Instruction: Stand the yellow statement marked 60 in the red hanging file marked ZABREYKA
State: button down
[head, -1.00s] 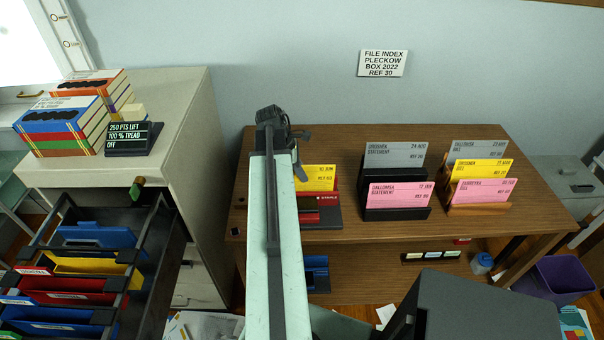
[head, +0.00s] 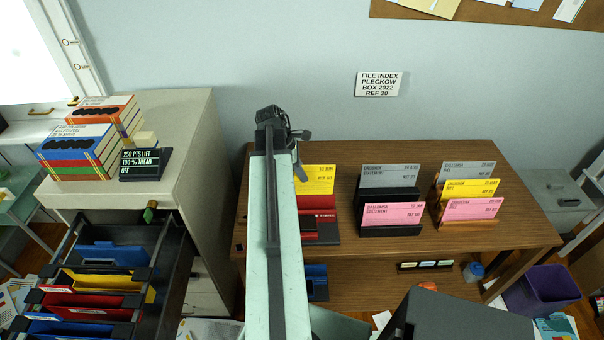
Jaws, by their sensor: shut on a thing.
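A yellow statement (head: 318,180), with small print that seems to end in REF 60, shows just right of my arm. My gripper (head: 272,118) is at the far end of the arm, seen from behind, and a dark finger comes down at the statement's left edge. It is shut on the statement, though the arm hides the grip itself. Red hanging files (head: 85,304) hang in the open cabinet drawer at lower left, between yellow and blue ones. Their labels are too small to read, so I cannot tell which is ZABREYKA.
The open drawer (head: 180,265) juts from the beige cabinet (head: 195,130), which bears boxed binders (head: 80,152) and a black sign (head: 140,163).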

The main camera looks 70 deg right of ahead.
jog(key=shift+r, duration=0.15)
notch_tip(320, 180, up, 8)
jog(key=p, duration=0.7)
jog(key=shift+f, duration=0.25)
jog(key=shift+f+b, duration=0.8)
jog(key=shift+f, duration=0.1)
jog(key=shift+r, duration=0.1)
